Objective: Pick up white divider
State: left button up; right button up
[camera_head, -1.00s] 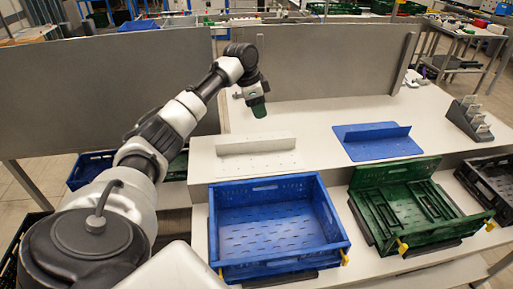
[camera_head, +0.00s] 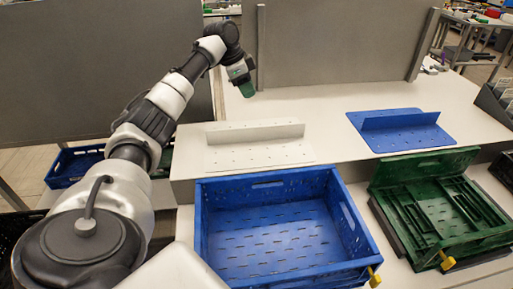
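The white divider (camera_head: 258,155) lies on the white table, a flat perforated plate with an upright wall along it. My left gripper (camera_head: 247,92) hangs above the table, behind the divider and apart from it. Its green-tipped fingers point down, and I cannot make out a gap between them. I see nothing held in it. My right gripper is not in view.
A blue divider (camera_head: 400,140) lies to the right on the same table. An empty blue crate (camera_head: 226,262) stands in front, with a folded green crate (camera_head: 470,243) to its right. A grey partition (camera_head: 345,45) stands behind. Table around the white divider is clear.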

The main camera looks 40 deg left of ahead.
pick_arm(q)
jog(key=b, duration=0.5)
send_near(256, 127)
jog(key=w+f, duration=0.1)
jog(key=f, duration=0.1)
jog(key=x, duration=0.5)
jog(key=shift+w+d+r+p, duration=0.15)
jog(key=shift+w+d+p, duration=0.05)
jog(key=shift+p, duration=0.2)
jog(key=x, duration=0.3)
jog(key=p+x, duration=0.1)
jog(key=shift+s+f, duration=0.2)
jog(key=shift+f, duration=0.3)
jog(key=shift+w+f, duration=0.15)
jog(key=shift+f, duration=0.2)
jog(key=shift+d, duration=0.1)
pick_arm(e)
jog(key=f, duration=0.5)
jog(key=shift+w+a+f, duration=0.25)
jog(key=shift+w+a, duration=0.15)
pick_arm(q)
jog(key=shift+c, duration=0.3)
grip_shut()
